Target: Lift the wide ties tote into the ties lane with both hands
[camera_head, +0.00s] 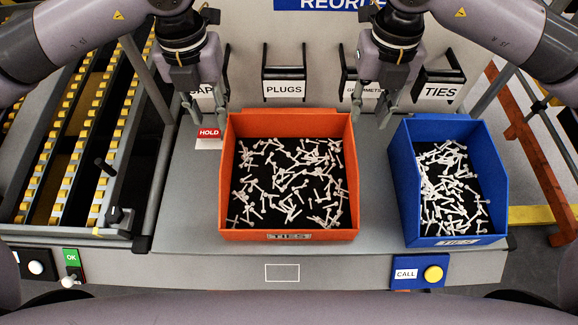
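A wide orange tote (289,236) labelled TIES stands on the grey bench, filled with small white pieces. My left gripper (212,112) hangs above the tote's back left corner, its fingers apart. My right gripper (372,108) hangs near the tote's back right corner, also with its fingers apart. Neither gripper visibly holds anything. The ties lane (440,88) is marked by a TIES label at the back right, behind a blue tote (410,205). The blue tote also has a TIES label and holds similar white pieces.
PLUGS (284,88) and partly hidden lane labels stand along the back. A red HOLD sign (209,133) is left of the orange tote. A roller rack (75,140) stands at the left. A CALL button (433,273) and a green OK panel (71,257) sit at the front.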

